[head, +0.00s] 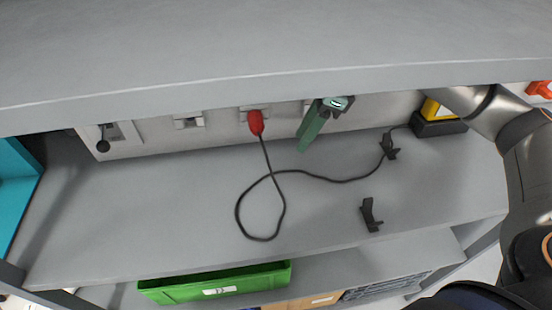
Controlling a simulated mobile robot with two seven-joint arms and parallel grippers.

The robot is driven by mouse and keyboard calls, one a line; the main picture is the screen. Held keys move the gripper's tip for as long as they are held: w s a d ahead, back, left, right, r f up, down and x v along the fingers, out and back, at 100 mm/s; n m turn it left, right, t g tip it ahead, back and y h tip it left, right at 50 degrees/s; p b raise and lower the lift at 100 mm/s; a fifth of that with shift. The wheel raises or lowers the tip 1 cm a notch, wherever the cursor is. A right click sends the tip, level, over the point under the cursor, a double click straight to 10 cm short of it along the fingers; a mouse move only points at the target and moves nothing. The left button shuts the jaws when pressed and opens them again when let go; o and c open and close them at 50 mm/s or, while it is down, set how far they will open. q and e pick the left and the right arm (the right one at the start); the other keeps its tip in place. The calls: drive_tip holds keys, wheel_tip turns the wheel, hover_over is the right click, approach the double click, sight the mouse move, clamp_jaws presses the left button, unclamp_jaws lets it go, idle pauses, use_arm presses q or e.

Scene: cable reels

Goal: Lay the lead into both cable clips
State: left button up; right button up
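A thin black lead (325,179) lies on the grey shelf in the head view. It runs down from a red plug (256,123) at the back panel, makes a loop, then goes right. One black cable clip (389,147) stands at the back right with the lead at it; I cannot tell whether the lead is seated. The other black clip (370,215) stands nearer the front, empty and apart from the lead. My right arm (455,97) reaches in from the right under the upper shelf; its fingers cannot be made out. My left gripper is not in view.
The upper shelf (270,55) overhangs the back. A dark green upright object (314,125) is near the back panel. A black and yellow block (438,123) sits at the back right. A green crate (215,285) is below. The shelf's left part is clear.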

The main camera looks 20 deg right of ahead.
sight(284, 172)
drive_tip(key=shift+n, duration=0.9)
drive_tip(key=b+x, duration=0.1)
drive_tip(key=x, duration=0.1)
drive_tip(key=b+x, duration=0.2)
drive_tip(key=x, duration=0.1)
drive_tip(key=b+x, duration=0.2)
drive_tip(key=shift+d+f, duration=0.2)
drive_tip(key=shift+f, duration=0.15)
drive_tip(key=shift+w+a+f+b, duration=0.1)
drive_tip(key=shift+a+f+b, duration=0.2)
drive_tip(key=shift+f+b, duration=0.4)
drive_tip(key=shift+f, duration=0.15)
drive_tip(key=c, duration=0.6)
